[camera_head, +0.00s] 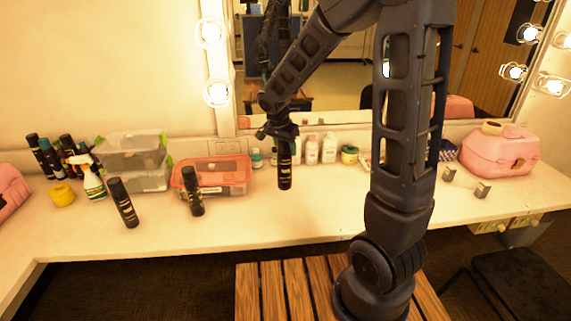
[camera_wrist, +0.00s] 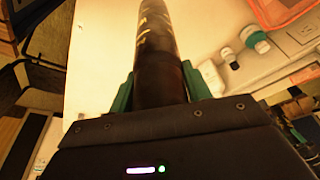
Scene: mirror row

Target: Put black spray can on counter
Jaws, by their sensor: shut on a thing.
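My gripper (camera_head: 280,133) is shut on a black spray can (camera_head: 285,170) with pale lettering, in the middle of the head view. The can hangs upright below the gripper, over the white counter (camera_head: 320,212); I cannot tell whether its bottom touches the surface. In the wrist view the can (camera_wrist: 158,50) runs up from between the green fingers (camera_wrist: 158,90). Two more black spray cans stand on the counter to the left, one (camera_head: 123,203) farther left and one (camera_head: 193,191) in front of the orange-rimmed box.
An orange-rimmed clear box (camera_head: 225,178), stacked clear bins (camera_head: 135,160) and a spray bottle (camera_head: 92,182) stand left. White bottles (camera_head: 312,150) line the mirror. A pink case (camera_head: 498,155) sits right. The counter's front middle is clear.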

